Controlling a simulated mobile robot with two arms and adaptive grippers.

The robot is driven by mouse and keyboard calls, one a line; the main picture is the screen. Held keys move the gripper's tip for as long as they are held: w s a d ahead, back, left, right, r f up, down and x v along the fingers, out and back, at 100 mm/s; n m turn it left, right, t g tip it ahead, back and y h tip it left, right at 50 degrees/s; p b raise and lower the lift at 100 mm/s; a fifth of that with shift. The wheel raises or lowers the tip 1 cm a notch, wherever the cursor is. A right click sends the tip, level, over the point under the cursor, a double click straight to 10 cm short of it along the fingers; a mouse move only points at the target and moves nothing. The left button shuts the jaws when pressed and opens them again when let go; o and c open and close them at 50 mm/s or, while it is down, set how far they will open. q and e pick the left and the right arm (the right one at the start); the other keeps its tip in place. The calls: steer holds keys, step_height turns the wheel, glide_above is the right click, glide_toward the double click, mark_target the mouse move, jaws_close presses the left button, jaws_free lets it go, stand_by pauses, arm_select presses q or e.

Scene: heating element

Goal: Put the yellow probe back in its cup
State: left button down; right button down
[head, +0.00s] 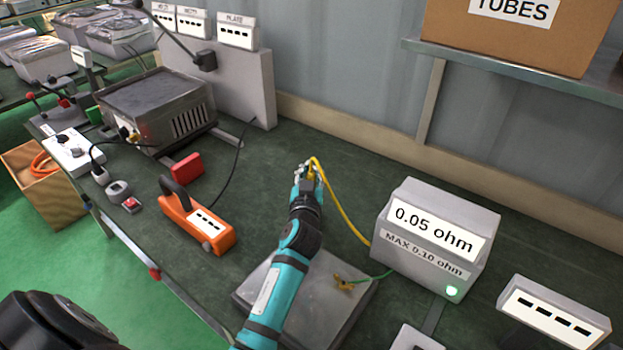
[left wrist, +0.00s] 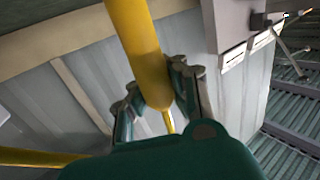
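The yellow probe (left wrist: 138,50) runs between the two fingers of my left gripper (left wrist: 152,92) in the left wrist view, and the fingers close on it from both sides. In the head view my left gripper (head: 308,172) is over the middle of the bench, with a bit of yellow at its fingertips. A yellow lead (head: 340,215) loops from there to the grey meter box (head: 425,272), which reads 0.05 ohm and has a lit green lamp. I cannot make out the probe's cup in either view. My right gripper does not show.
A metal plate (head: 322,315) with a clip (head: 345,284) on a green wire lies under my left arm. To the left are an orange handled device (head: 197,222), a red block (head: 187,168) and a grey heater box (head: 160,112). The bench behind the gripper is clear.

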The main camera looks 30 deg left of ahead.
arm_select(q)
steer(key=shift+f, duration=0.7)
steer(key=shift+f+b, duration=0.2)
steer(key=shift+b, duration=0.1)
steer(key=c, duration=1.4)
jaws_free()
steer(key=shift+r, duration=0.1)
